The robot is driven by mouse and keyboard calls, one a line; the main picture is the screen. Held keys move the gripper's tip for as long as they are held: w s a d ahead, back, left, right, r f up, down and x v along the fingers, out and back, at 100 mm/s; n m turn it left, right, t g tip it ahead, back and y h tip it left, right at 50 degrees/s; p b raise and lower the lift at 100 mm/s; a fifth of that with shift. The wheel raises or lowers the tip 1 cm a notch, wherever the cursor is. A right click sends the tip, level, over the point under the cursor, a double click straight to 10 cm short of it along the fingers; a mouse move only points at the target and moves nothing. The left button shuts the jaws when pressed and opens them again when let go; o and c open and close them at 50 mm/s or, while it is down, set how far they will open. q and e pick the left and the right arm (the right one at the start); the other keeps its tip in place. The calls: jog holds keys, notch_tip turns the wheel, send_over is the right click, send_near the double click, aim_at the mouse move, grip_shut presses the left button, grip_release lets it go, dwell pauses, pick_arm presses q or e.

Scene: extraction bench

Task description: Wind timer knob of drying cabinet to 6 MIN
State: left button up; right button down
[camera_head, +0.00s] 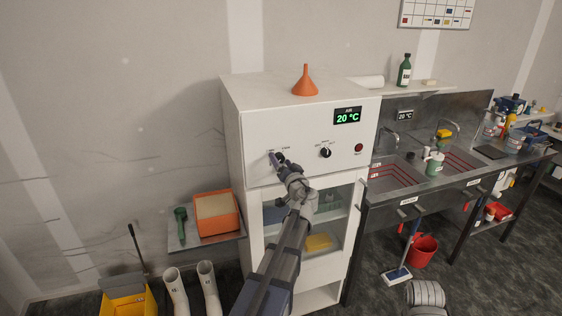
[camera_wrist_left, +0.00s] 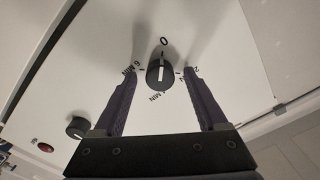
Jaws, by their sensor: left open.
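The white drying cabinet (camera_head: 300,168) stands against the wall with a green 20 °C display (camera_head: 347,116). Its timer knob (camera_wrist_left: 160,74) is black with a white pointer line, ringed by 0, 2 MIN, 4 MIN and 6 MIN marks. The line lies roughly along the 0 direction; the small picture leaves its exact reading unsure. My left gripper (camera_head: 278,160) is at the panel's left part, mostly covering the knob in the head view. In the left wrist view its open fingers (camera_wrist_left: 160,80) lie either side of the knob, with gaps. My right gripper is not in view.
A second black knob (camera_head: 325,152) and a red button (camera_head: 358,148) are right of the timer knob. An orange funnel (camera_head: 305,82) stands on the cabinet top. A shelf with an orange box (camera_head: 216,213) is at left; a sink bench (camera_head: 420,190) is at right.

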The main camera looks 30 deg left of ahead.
pick_arm(q)
jog(key=n, duration=0.7)
